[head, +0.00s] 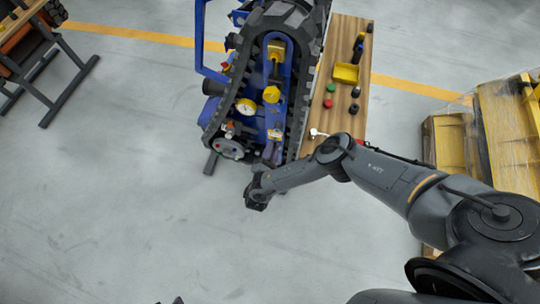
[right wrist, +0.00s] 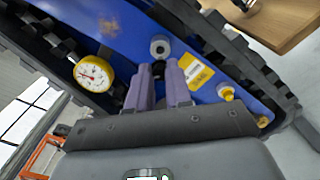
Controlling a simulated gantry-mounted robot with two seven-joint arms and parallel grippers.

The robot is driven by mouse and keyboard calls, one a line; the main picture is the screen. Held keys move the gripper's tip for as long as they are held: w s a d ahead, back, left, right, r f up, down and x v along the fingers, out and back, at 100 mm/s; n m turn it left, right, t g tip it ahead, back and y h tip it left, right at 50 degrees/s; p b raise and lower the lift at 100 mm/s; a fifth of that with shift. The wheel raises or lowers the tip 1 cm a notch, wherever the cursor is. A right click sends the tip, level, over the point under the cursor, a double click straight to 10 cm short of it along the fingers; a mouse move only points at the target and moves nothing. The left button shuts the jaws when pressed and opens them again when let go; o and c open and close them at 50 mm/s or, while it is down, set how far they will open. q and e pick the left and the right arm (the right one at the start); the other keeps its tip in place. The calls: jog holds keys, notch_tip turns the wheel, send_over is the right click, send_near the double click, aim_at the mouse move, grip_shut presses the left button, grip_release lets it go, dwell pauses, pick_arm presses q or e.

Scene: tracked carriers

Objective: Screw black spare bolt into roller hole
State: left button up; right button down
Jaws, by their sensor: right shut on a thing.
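My right gripper (head: 257,197) is at the near lower end of the blue tracked carrier (head: 272,125). In the right wrist view its two purple-grey fingers (right wrist: 159,88) are shut with a narrow gap on a small dark piece, taken as the black spare bolt, which is mostly hidden between them. A round grey fitting with a dark centre (right wrist: 160,48), which looks like the roller hole, sits on the blue side plate just beyond the fingertips. I cannot tell whether the piece touches it. Dark tips at the bottom edge of the head view may be my left gripper (head: 170,301).
A black rubber track (head: 310,85) surrounds the blue frame. A yellow-rimmed gauge (right wrist: 92,74) is left of the fingers. A wooden table (head: 345,40) holds a yellow tray (head: 345,73) and small coloured parts. Yellow crates (head: 455,145) stand right.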

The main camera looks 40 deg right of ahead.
aim_at(275, 139)
jog(key=shift+w+d, duration=0.3)
jog(key=shift+d, duration=0.15)
dwell(0.4)
dwell(1.1)
jog(key=shift+x, duration=0.8)
jog(key=shift+b+x, duration=0.4)
jog(key=shift+x, duration=0.75)
jog(key=c, duration=1)
grip_release()
jog(key=shift+o, duration=0.2)
jog(key=shift+a, duration=0.1)
